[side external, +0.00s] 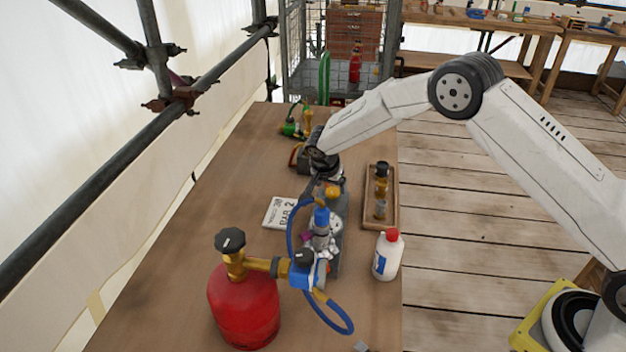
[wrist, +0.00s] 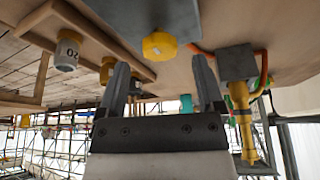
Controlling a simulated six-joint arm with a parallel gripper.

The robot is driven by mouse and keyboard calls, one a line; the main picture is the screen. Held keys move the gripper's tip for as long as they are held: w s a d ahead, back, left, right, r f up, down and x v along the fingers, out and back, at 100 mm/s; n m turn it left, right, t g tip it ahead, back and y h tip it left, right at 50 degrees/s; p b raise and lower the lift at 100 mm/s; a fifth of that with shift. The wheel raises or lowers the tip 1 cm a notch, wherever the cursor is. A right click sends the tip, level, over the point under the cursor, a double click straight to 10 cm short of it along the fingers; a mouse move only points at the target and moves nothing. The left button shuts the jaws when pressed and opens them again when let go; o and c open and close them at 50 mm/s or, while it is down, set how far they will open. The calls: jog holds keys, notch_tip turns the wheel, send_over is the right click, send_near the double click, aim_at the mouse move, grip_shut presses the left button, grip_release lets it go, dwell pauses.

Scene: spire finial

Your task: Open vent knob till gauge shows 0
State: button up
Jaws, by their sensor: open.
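A yellow knob (side external: 332,192) sits on a dark grey block (side external: 336,262) in the middle of the bench. A yellow knob also shows in the wrist view (wrist: 160,45), ahead of my fingertips and roughly between them. I cannot tell for sure that it is the vent knob. My gripper (side external: 322,186) is just above and behind the block. In the wrist view its two fingers (wrist: 158,78) are apart with nothing between them. A pale round part (side external: 335,226) on the block may be the gauge; no reading is legible.
A red cylinder (side external: 243,305) with a black-knobbed brass valve stands at front left, joined to a blue fitting (side external: 303,272) and a looping blue hose (side external: 335,318). A white bottle (side external: 387,257) and wooden tray (side external: 371,215) are right. A card (side external: 279,213) lies left.

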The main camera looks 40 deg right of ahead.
aim_at(332, 193)
jog(key=shift+x, duration=1.25)
grip_shut()
